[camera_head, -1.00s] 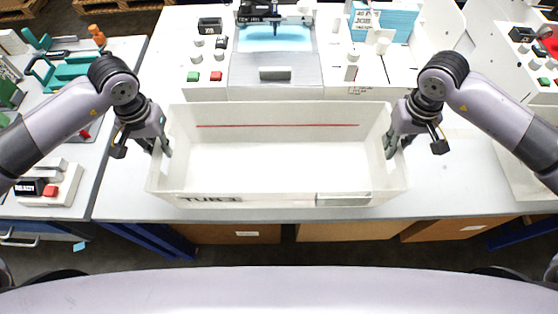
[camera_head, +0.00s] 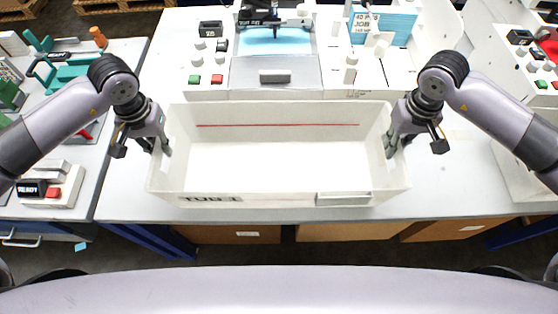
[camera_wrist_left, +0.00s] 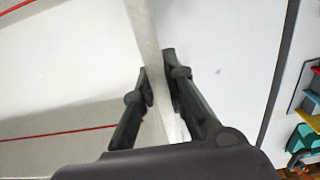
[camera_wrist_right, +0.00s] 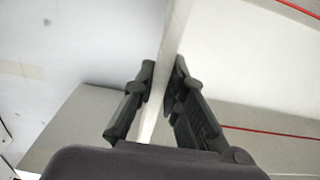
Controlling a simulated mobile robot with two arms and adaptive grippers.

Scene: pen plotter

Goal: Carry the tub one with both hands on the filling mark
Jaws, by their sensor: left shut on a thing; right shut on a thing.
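The tub (camera_head: 275,167) is a wide, white, open box, empty inside, with a front label that reads TUB 1. A red line (camera_head: 277,125) runs along its far inner wall. My left gripper (camera_head: 165,146) is shut on its left wall, with one finger inside and one outside; the wall also shows in the left wrist view (camera_wrist_left: 150,40). My right gripper (camera_head: 391,144) is shut on its right wall in the same way, also seen in the right wrist view (camera_wrist_right: 173,35). The tub looks level. I cannot tell its height above the table. No separate filling mark is distinguishable.
Behind the tub stands a white machine with a grey panel (camera_head: 275,74), a green button (camera_head: 194,79) and a red button (camera_head: 216,79). The white table (camera_head: 455,190) is bare right of the tub.

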